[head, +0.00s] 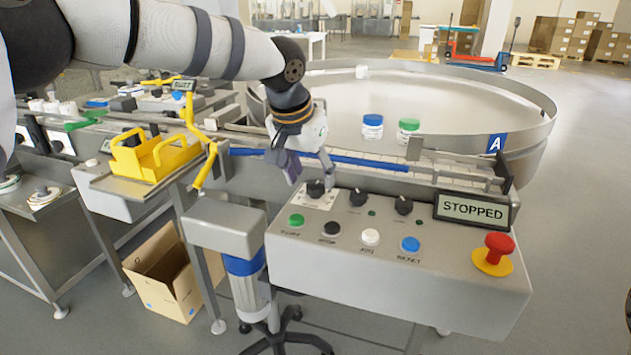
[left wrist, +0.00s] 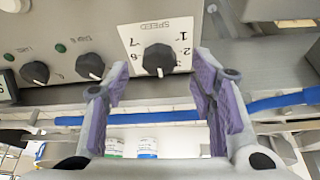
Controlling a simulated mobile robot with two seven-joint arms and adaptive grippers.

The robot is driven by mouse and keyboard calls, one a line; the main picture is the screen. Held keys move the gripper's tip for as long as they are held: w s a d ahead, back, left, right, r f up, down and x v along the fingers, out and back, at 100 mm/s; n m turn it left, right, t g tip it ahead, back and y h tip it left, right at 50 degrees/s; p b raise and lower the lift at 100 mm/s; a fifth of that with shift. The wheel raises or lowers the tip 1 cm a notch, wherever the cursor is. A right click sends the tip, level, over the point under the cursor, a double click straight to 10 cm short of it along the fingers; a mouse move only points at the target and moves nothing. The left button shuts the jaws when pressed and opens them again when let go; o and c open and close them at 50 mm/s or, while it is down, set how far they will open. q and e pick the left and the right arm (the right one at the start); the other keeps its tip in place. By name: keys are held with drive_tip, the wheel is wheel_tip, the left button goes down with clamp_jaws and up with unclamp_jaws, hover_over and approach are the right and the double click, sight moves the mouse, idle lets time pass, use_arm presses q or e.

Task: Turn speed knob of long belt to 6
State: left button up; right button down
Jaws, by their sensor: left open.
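The speed knob (head: 316,187) is a black dial on a white plate at the left of the grey control panel (head: 400,262). In the left wrist view the knob (left wrist: 158,58) appears upside down under the word SPEED, with numbers around it. Its exact setting is hard to read. My left gripper (head: 306,172) is just above and behind the knob in the head view. In the left wrist view its purple-padded fingers (left wrist: 158,78) are spread, one on each side of the knob, with gaps. It holds nothing. My right gripper is out of view.
Two more black knobs (head: 358,197) (head: 403,204) sit to the right. Several coloured buttons, a red emergency stop (head: 499,245) and a STOPPED display (head: 473,210) are on the panel. A blue rail (head: 360,160) and the belt lie behind, with a round table (head: 540,115) beyond.

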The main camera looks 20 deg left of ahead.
sight(316, 190)
use_arm(q)
drive_tip(key=shift+x, duration=1.15)
drive_tip(key=shift+d+f, duration=0.1)
drive_tip(key=shift+f, duration=0.05)
drive_tip(key=c, duration=1.2)
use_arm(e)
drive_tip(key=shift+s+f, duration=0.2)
